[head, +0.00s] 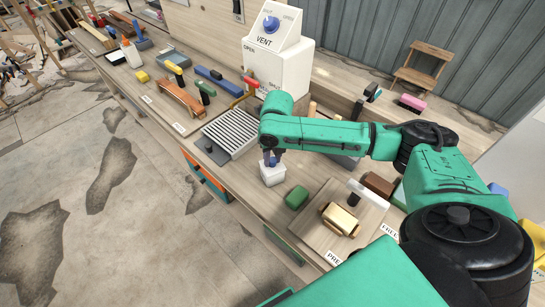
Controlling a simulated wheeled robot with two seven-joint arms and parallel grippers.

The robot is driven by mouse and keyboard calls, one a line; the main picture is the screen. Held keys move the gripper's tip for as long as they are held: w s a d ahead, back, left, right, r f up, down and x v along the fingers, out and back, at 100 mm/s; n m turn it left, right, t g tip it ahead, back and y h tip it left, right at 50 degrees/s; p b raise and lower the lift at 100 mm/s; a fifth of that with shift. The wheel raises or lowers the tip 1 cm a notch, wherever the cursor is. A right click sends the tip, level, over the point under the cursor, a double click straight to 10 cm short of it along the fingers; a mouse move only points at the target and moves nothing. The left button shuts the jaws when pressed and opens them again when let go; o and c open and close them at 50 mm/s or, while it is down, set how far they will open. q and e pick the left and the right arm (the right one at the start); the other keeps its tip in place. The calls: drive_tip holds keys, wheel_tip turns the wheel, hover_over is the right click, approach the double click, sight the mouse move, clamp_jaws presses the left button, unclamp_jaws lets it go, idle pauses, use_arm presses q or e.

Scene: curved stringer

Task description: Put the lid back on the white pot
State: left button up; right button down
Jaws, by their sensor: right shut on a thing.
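The small white pot (273,177) stands on the workbench near its front edge, in the middle of the head view. My right gripper (271,159) points down directly over it and is shut on a small blue part, which looks like the knob of the lid (272,163). The lid is mostly hidden by the gripper, and I cannot tell whether it rests on the pot or is just above it. My left gripper is not in view.
A ribbed grey grille (231,131) lies to the left of the pot. A green block (297,197) is close to its right, then a wooden board (325,243) bearing a wood-and-yellow piece. A white VENT box (283,72) stands behind. Tools lie along the far left bench.

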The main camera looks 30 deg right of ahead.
drive_tip(key=shift+p, duration=0.5)
idle(0.4)
drive_tip(key=shift+c, duration=0.3)
unclamp_jaws()
wheel_tip(320, 180, up, 7)
drive_tip(key=p, duration=0.8)
drive_tip(key=shift+r, duration=0.1)
clamp_jaws()
